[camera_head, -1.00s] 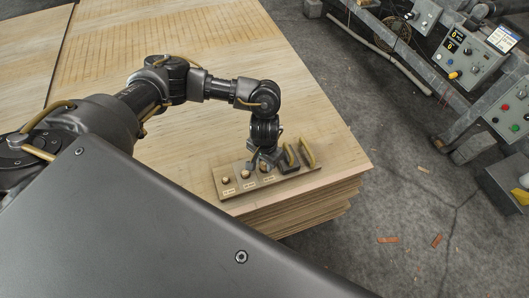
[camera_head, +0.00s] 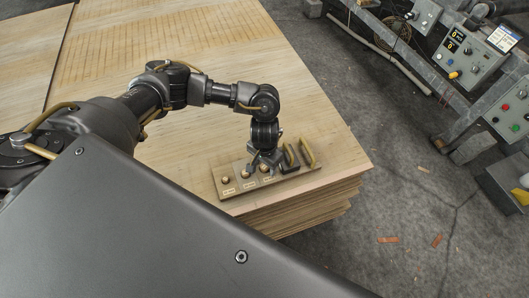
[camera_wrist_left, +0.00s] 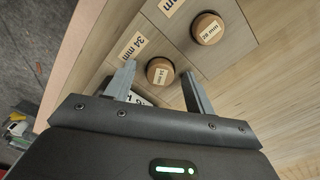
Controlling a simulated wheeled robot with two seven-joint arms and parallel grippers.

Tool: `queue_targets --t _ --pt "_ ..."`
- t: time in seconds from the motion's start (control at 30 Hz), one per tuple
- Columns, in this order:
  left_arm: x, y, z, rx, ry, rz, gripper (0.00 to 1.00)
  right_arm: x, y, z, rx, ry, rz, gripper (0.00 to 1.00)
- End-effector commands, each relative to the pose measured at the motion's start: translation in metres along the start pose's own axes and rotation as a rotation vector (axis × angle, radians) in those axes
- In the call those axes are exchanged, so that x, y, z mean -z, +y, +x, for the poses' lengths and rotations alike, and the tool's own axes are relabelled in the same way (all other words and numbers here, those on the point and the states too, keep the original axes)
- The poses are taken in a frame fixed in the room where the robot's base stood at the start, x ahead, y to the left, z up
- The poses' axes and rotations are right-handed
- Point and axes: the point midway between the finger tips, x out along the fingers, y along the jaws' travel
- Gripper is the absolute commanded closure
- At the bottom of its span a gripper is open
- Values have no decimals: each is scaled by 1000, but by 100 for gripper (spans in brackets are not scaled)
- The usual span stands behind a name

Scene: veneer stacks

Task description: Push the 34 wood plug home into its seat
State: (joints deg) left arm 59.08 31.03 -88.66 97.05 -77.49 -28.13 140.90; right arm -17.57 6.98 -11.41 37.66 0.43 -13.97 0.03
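The 34 mm wood plug (camera_wrist_left: 160,70) is a short round wooden peg with a label on its top. It stands in the board beside a printed "34 mm" label (camera_wrist_left: 131,45). My left gripper (camera_wrist_left: 158,72) is open, with one finger on each side of the plug and a visible gap to each. How deep the plug sits cannot be told. My right gripper is not in view.
A 28 mm plug (camera_wrist_left: 208,28) stands beside the 34 mm one. Two dark blocks with yellowish handles (camera_head: 307,154) are at the board's right end, close to my gripper. The board lies near the front edge of the veneer stack (camera_head: 330,190). The veneer behind is clear.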

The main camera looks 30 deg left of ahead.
Motion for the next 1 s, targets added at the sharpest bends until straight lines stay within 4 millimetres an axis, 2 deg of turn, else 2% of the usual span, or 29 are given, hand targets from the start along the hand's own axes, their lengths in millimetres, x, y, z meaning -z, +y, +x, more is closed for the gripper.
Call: queue_targets --t 0.5,0.7,0.8,1.0 --pt "0 0 0 0 0 0 46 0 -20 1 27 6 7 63" --pt "2 0 -50 -1 4 4 46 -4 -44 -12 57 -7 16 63" --pt "2 0 -72 1 5 4 46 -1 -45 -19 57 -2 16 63" --pt "1 0 -99 1 3 2 46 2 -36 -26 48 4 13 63"
